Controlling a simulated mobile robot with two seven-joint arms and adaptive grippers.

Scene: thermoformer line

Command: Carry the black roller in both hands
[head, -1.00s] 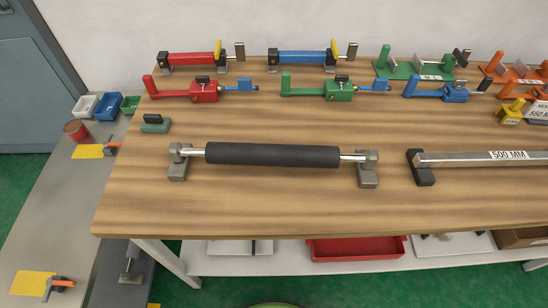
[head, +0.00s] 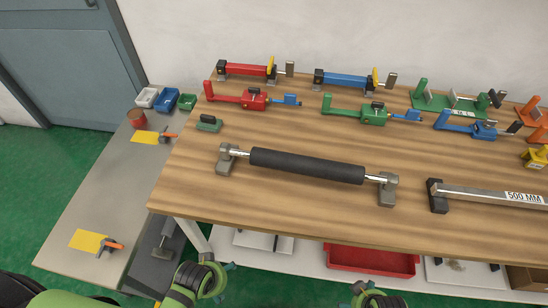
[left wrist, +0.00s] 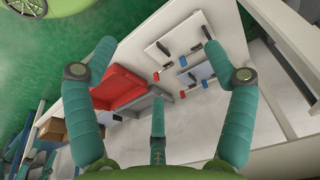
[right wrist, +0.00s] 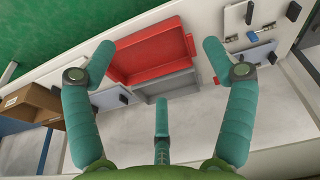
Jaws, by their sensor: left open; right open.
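The black roller (head: 306,166) lies across two grey end supports on the wooden table, with a bare metal shaft at each end. The left support (head: 225,160) and right support (head: 387,188) hold the shaft ends. My left gripper (head: 212,282) shows at the bottom of the head view, in front of the table and well short of the roller. In the left wrist view (left wrist: 158,48) its fingers are spread and empty. My right gripper (head: 371,293) is partly cut off at the bottom edge. In the right wrist view (right wrist: 158,50) it is open and empty.
A metal bar marked 500 MM (head: 490,196) lies right of the roller. Red (head: 240,96) and green (head: 360,111) clamps stand behind it. A small green block (head: 208,123) sits at left. A lower shelf holds a red tray (head: 372,259). A grey side bench (head: 105,198) stands left.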

